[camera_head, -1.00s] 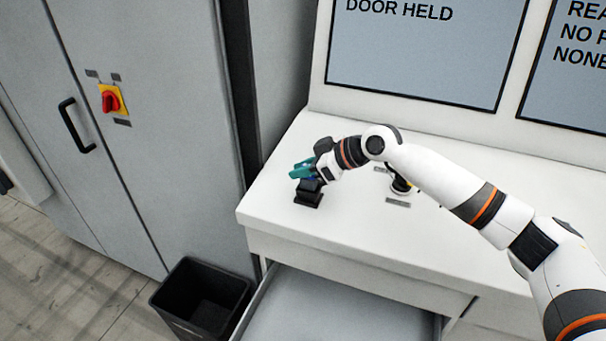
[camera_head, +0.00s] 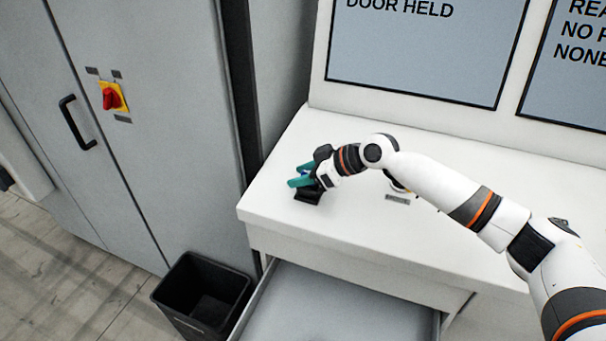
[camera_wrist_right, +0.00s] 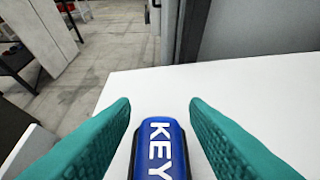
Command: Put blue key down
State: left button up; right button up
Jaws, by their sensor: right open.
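The blue key (camera_wrist_right: 160,150), with white "KEY" lettering, shows in the right wrist view between the two teal fingers of my right gripper (camera_wrist_right: 160,125). Gaps show between the key and both fingers, so the gripper is open around it. In the head view my right gripper (camera_head: 301,175) is over a small black block (camera_head: 308,193) on the white counter, near its left end. Only a trace of blue shows there; the fingers hide most of the key. Whether the key rests in the black block is hidden. My left gripper is not in view.
The white counter (camera_head: 270,205) has free room around the block. Below it an open drawer (camera_head: 320,305) sticks out, with a black bin (camera_head: 203,295) to its left. A grey cabinet (camera_head: 160,160) with a red switch (camera_head: 111,98) stands at left.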

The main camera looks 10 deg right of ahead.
jog(key=shift+s+d+r+b, duration=0.2)
jog(key=shift+d+r+b, duration=0.05)
jog(key=shift+d+b, duration=0.1)
jog(key=b+v, duration=0.3)
jog(key=v, duration=0.8)
